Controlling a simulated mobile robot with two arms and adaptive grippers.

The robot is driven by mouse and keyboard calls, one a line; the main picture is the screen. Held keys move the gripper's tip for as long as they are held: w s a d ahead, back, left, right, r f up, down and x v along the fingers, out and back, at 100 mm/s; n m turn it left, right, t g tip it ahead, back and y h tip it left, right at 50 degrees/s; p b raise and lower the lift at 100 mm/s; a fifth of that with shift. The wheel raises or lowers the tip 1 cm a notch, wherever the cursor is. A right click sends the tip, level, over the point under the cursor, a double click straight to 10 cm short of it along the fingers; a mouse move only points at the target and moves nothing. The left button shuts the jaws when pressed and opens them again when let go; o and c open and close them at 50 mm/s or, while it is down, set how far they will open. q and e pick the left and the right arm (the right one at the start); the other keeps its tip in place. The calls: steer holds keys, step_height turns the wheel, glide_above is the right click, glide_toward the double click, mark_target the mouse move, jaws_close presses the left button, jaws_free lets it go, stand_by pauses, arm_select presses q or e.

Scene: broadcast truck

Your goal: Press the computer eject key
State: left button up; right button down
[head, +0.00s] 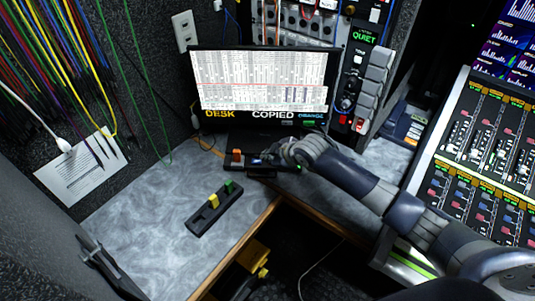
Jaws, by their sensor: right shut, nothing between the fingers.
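The computer monitor (262,82) stands at the back of the grey desk, lit with a white table and the words DESK and COPIED. A black strip with an orange key (236,154) lies on the desk in front of it. A second black strip (205,217) nearer me carries a yellow key (213,201) and a green key (229,187). I cannot read which one is the eject key. My right gripper (268,161) is shut and empty, over the right part of the orange-key strip; contact is unclear. It hides part of that strip.
The desk top (135,205) is clear to the left. Its wooden front edge (235,248) drops to a dark gap with a yellow object (254,256). A mixing console (470,170) stands at right. Coloured cables (75,60) and a paper sheet (82,172) are at left.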

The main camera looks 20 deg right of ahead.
arm_select(q)
steer(key=shift+w+r, duration=0.1)
steer(key=shift+w, duration=0.4)
arm_select(e)
steer(key=w+d+r+n, duration=0.1)
steer(key=w+r, duration=0.3)
steer(key=w, duration=0.1)
steer(key=shift+d+r+t, duration=0.15)
steer(key=shift+d+t, duration=0.15)
steer(key=shift+d, duration=0.1)
arm_select(q)
steer(key=shift+s, duration=0.15)
arm_select(e)
step_height(320, 180, down, 8)
steer(key=b, duration=0.7)
steer(key=shift+r, duration=0.15)
steer(key=shift+f+b, duration=0.45)
steer(key=shift+f, duration=0.05)
arm_select(q)
step_height(320, 180, down, 8)
arm_select(e)
steer(key=shift+f, duration=0.2)
steer(key=shift+f, duration=0.3)
